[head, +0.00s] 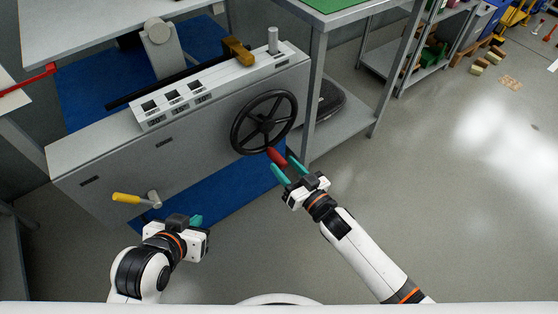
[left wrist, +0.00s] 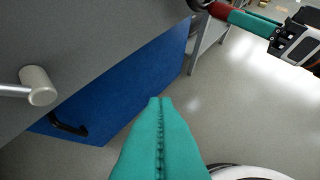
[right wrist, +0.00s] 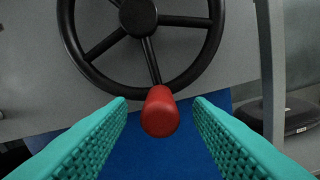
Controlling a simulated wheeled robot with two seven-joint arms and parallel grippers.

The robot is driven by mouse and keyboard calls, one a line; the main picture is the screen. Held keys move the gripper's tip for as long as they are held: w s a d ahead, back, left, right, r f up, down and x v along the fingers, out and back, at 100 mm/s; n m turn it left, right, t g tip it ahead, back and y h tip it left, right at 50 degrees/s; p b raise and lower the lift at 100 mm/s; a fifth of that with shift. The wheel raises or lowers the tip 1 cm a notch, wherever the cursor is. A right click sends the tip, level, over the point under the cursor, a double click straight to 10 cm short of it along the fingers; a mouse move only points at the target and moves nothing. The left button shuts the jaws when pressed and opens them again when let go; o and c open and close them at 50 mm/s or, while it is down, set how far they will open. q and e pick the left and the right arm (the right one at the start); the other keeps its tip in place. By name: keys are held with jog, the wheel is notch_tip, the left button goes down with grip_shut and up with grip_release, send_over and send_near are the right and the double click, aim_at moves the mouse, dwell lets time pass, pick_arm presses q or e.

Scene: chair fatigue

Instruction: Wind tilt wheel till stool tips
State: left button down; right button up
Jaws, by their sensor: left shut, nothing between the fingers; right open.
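The black tilt wheel (head: 264,122) is mounted on the front of the grey test machine (head: 110,160). Its red handle (head: 277,157) is at the bottom of the rim; in the right wrist view the handle (right wrist: 160,112) points at the camera. My right gripper (head: 285,168) is open, with its teal fingers (right wrist: 160,125) on either side of the handle and a gap on both sides. My left gripper (head: 196,222) is shut and empty, low in front of the machine; its closed fingertips (left wrist: 160,103) show in the left wrist view. I cannot make out a stool.
A yellow-handled crank (head: 127,198) sticks out of the machine's front, near my left gripper.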

aim_at(274, 134)
pick_arm(q)
jog(key=shift+w+d+r+t+h+b, duration=0.15)
jog(key=shift+w+d+r+t, duration=0.15)
jog(key=shift+w+r+t, duration=0.4)
jog(key=shift+w+d+r+t+h+b, duration=0.15)
jog(key=shift+w+d+r+t, duration=0.1)
jog(key=shift+w+r+t, duration=0.4)
pick_arm(e)
jog(key=shift+x, duration=1.8)
pick_arm(q)
jog(key=shift+w+f, duration=0.1)
jog(key=shift+f, duration=0.05)
pick_arm(e)
jog(key=shift+c, duration=0.5)
grip_shut()
